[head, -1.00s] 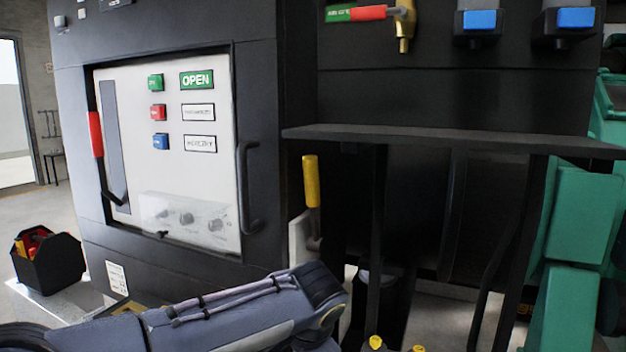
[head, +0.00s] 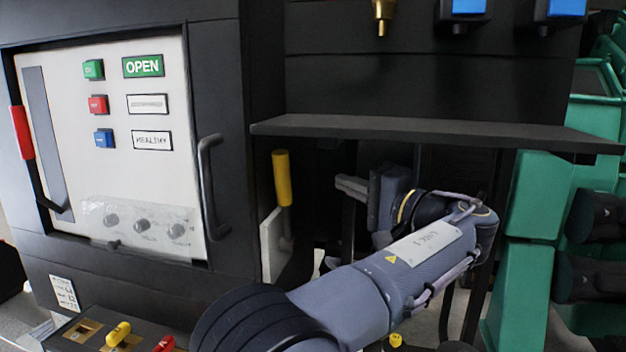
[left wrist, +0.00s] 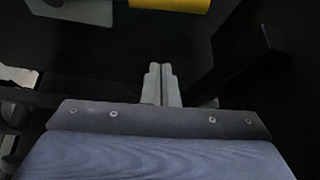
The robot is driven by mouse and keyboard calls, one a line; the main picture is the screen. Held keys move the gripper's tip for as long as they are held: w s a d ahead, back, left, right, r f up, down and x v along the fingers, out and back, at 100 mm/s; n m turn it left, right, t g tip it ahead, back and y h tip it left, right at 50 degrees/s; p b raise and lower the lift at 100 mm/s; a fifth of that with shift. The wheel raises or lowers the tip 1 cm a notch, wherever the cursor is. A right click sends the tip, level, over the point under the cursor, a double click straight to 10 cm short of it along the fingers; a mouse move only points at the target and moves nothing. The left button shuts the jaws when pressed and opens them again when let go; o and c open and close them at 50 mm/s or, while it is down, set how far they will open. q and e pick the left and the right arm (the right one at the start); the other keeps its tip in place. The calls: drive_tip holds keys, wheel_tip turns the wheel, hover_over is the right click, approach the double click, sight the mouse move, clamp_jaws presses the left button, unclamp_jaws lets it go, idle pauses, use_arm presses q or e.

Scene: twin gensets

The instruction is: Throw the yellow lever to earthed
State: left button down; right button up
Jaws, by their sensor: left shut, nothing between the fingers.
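The yellow lever (head: 282,178) stands upright on the side of the dark cabinet, just right of the panel door, with a pale plate (head: 270,243) at its foot. Its yellow grip also shows at the top edge of the left wrist view (left wrist: 252,3). My left gripper (head: 340,186) is shut and empty. It points left toward the lever from its right side, under the shelf, with a gap between them. My right gripper is not in view.
A dark shelf (head: 430,130) juts out above my left gripper. The panel door has a dark handle (head: 209,185) and a red-gripped lever (head: 22,132); its green sign reads OPEN (head: 143,66). Green machinery (head: 540,210) stands at right. A box with coloured switches (head: 90,335) is low at left.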

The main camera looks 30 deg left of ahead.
sight(283, 202)
use_arm(q)
drive_tip(key=s+a+p, duration=0.1)
drive_tip(key=a+p, duration=0.1)
drive_tip(key=a, duration=0.7)
drive_tip(key=shift+p, duration=0.35)
drive_tip(key=shift+s+a+r, duration=0.1)
